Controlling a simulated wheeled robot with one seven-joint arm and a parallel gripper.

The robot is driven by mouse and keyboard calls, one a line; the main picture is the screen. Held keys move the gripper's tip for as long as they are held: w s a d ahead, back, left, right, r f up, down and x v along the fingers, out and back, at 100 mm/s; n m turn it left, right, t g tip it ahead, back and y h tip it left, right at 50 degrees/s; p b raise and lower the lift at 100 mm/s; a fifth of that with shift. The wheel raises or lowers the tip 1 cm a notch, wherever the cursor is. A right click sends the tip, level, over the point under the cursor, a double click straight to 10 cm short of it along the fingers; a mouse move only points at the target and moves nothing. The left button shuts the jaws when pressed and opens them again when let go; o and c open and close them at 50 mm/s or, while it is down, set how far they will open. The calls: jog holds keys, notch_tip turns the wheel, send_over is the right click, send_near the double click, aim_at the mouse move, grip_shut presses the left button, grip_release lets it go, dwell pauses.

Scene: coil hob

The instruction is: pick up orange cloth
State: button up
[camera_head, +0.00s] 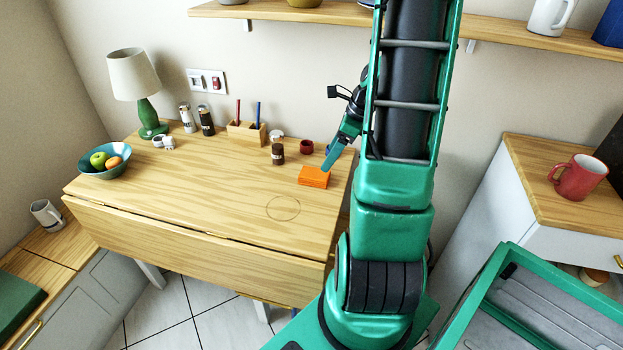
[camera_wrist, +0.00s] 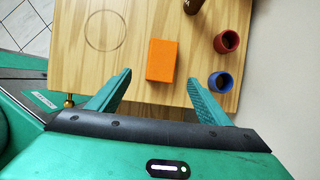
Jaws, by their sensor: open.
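The orange cloth (camera_head: 313,177) is a folded, block-like rectangle lying on the wooden table near its right end. In the wrist view the cloth (camera_wrist: 161,60) lies ahead of my gripper (camera_wrist: 158,98), roughly centred between the two green fingers. The fingers are spread wide and empty, with a clear gap between them and the cloth. In the head view my gripper (camera_head: 336,150) hangs above the table just behind and right of the cloth, partly hidden by my arm.
A red cup (camera_wrist: 226,41) and a blue cup (camera_wrist: 220,82) stand right of the cloth in the wrist view. A ring mark (camera_head: 283,208) lies on clear table in front.

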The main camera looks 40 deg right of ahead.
aim_at(316, 174)
jog(key=x, duration=0.3)
jog(key=shift+f, duration=0.25)
jog(key=shift+w+x, duration=0.15)
jog(key=shift+x, duration=1.15)
jog(key=shift+w+x, duration=0.15)
jog(key=shift+x, duration=1.15)
jog(key=shift+r, duration=0.1)
jog(key=shift+c, duration=0.6)
jog(key=c, duration=1.1)
jog(key=shift+r, duration=0.55)
jog(key=r, duration=0.2)
jog(key=a+r, duration=0.1)
jog(key=shift+r, duration=0.35)
jog(key=a+r, duration=0.6)
jog(key=a, duration=0.4)
jog(key=shift+s+a, duration=0.4)
